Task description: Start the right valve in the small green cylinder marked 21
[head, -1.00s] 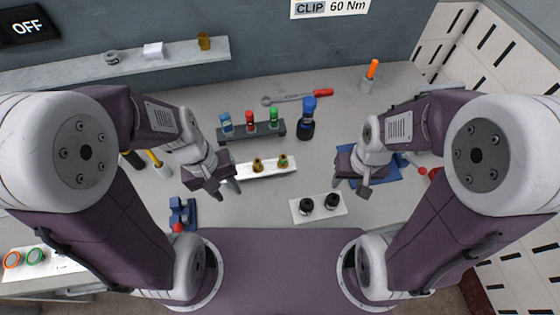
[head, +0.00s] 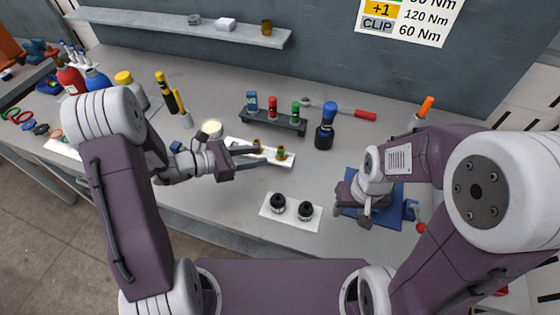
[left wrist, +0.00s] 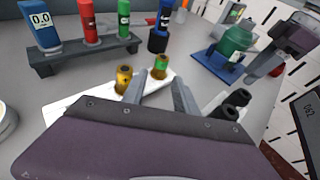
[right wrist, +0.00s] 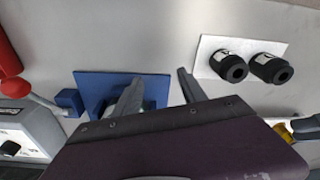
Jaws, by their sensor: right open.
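Two brass valves stand on a white tray (head: 233,141), one with a yellow band (head: 257,144) and one with a green band (head: 281,153). My left gripper (head: 264,155) is open beside them; in the left wrist view the green-banded valve (left wrist: 160,67) stands just beyond the gap between its fingers. A green cylinder (left wrist: 238,40) sits in a blue fixture (left wrist: 213,66); no number on it is legible. In the head view my right gripper (head: 352,214) covers the cylinder. That gripper is open over the blue fixture (right wrist: 92,83), with nothing seen between its fingers.
A white plate (head: 292,219) with two black caps lies in front. A dark rack (head: 270,123) holds blue, red and green items.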

